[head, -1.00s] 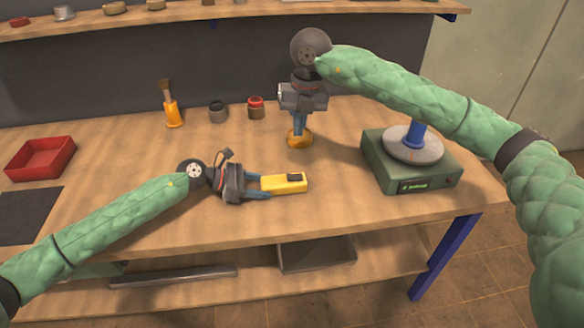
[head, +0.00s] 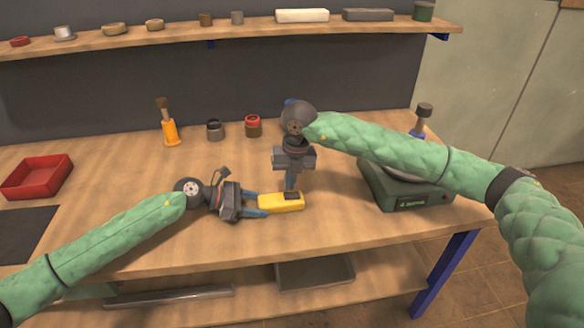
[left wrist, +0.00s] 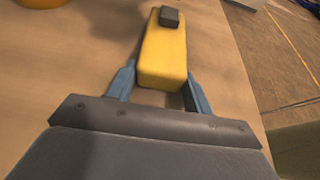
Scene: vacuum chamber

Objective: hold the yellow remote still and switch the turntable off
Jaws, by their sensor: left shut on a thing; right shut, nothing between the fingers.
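The yellow remote (head: 280,203) lies flat at the bench's middle front, with a dark button (head: 291,195) on top near its far end. It also shows in the left wrist view (left wrist: 164,50), with the button (left wrist: 169,17) uncovered there. My left gripper (head: 258,205) is shut on the remote's near end, a blue finger on each side. My right gripper (head: 291,185) points down, shut and empty, its tips just over the button; contact cannot be told. The turntable (head: 412,195) has a green base and stands right; my right arm hides part of its platter.
A red tray (head: 37,177) and a dark mat (head: 25,233) are at the left. A brush in an orange holder (head: 169,131) and two small jars (head: 215,130) (head: 252,126) stand at the back. A shelf (head: 180,36) runs above. The bench front is clear.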

